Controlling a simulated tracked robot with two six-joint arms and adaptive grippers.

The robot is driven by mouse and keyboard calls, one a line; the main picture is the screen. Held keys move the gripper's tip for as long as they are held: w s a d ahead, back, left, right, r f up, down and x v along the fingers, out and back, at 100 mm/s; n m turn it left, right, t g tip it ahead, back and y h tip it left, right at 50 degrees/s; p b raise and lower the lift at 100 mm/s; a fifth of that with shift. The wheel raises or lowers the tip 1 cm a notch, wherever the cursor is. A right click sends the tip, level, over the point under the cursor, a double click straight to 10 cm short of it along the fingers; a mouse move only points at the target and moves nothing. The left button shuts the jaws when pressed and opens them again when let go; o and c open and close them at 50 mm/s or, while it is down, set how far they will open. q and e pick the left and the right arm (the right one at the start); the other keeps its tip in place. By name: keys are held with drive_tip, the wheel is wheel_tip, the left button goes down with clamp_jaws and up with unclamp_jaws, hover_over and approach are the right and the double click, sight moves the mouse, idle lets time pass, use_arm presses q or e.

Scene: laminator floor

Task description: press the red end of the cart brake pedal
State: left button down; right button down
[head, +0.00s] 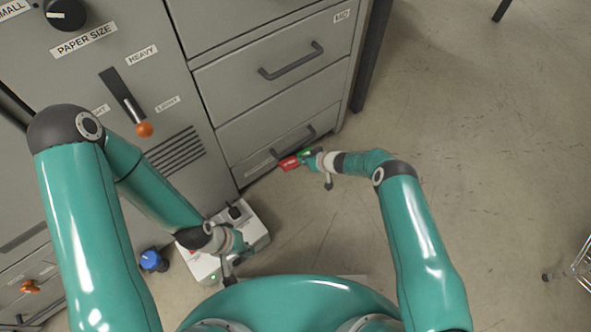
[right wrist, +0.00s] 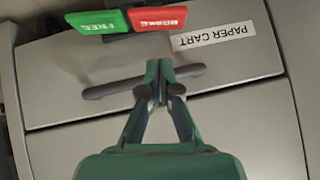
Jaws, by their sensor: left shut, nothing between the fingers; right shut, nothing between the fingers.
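The cart brake pedal has a red end (head: 289,163) and a green end (head: 306,153), low at the front of the paper cart. In the right wrist view the red end, marked BRAKE (right wrist: 158,18), and the green end, marked FREE (right wrist: 97,22), sit side by side at the top. My right gripper (head: 304,163) is shut and empty, close beside the pedal in the head view. In the right wrist view its fingertips (right wrist: 160,75) are below the red end in the picture, with a visible gap. My left gripper (head: 244,245) is shut and empty over a white box.
The white box (head: 258,226) with a black switch stands on the floor at the cabinet's foot. The paper cart's drawer front (right wrist: 235,58) has a dark handle (right wrist: 112,88) behind my right fingers. A blue knob (head: 152,260) is at lower left. The floor at right is mostly clear.

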sight(291, 165)
drive_tip(key=a+f+b, duration=0.1)
drive_tip(key=f+b, duration=0.1)
drive_tip(key=w+f+b, duration=0.1)
drive_tip(key=b, duration=0.1)
drive_tip(key=a+f+b, duration=0.1)
drive_tip(key=f+b, duration=0.1)
drive_tip(key=shift+w+a+f, duration=0.25)
drive_tip(key=shift+a+f, duration=0.05)
drive_tip(key=shift+f, duration=0.5)
